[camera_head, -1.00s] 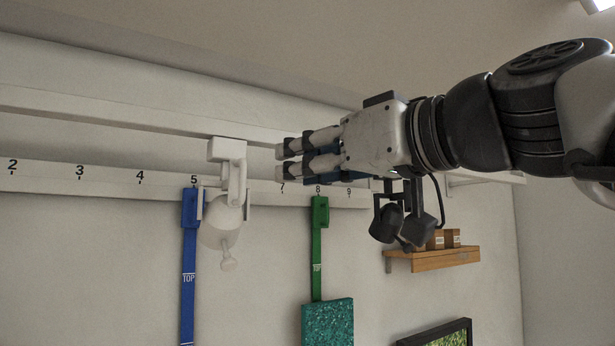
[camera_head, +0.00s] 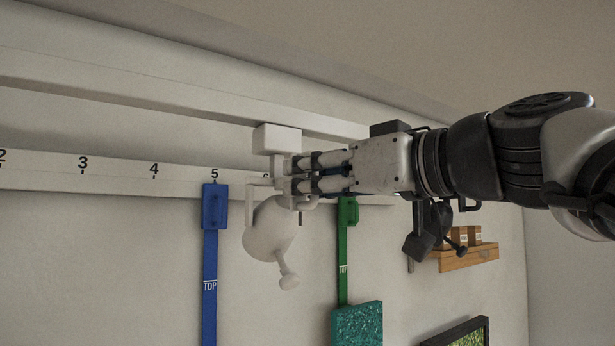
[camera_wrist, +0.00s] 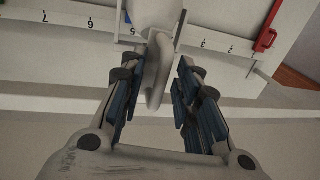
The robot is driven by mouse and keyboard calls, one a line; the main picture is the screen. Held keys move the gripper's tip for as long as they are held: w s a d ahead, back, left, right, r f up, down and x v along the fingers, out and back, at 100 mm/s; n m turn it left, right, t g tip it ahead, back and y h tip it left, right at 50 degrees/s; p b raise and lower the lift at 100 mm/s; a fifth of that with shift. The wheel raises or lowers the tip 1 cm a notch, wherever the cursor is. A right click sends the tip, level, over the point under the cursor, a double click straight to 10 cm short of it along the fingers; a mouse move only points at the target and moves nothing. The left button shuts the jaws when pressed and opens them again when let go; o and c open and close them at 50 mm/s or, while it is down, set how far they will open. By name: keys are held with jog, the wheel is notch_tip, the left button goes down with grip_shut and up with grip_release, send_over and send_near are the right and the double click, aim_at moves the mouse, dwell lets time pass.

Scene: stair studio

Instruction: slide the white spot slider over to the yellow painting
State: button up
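The white spot slider hangs from the upper white rail. Its block (camera_head: 277,139) and round lamp (camera_head: 268,232) show in the head view, near the marks 5 and 6. My gripper (camera_head: 291,176) is at the slider's right side, its fingertips overlapping the stem. In the wrist view, the slider's white handle (camera_wrist: 156,82) stands between my two spread fingers, with a gap on the right side; contact on the left is unclear. No yellow painting is in view.
A blue hanger strap (camera_head: 214,208) and a green strap (camera_head: 345,215) with a teal panel (camera_head: 357,325) hang from the numbered rail (camera_head: 120,184). A red hanger (camera_wrist: 266,38) shows in the wrist view. A wooden shelf (camera_head: 468,259) with boxes is at right.

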jog(key=shift+d, duration=0.15)
jog(key=shift+c, duration=0.6)
grip_shut()
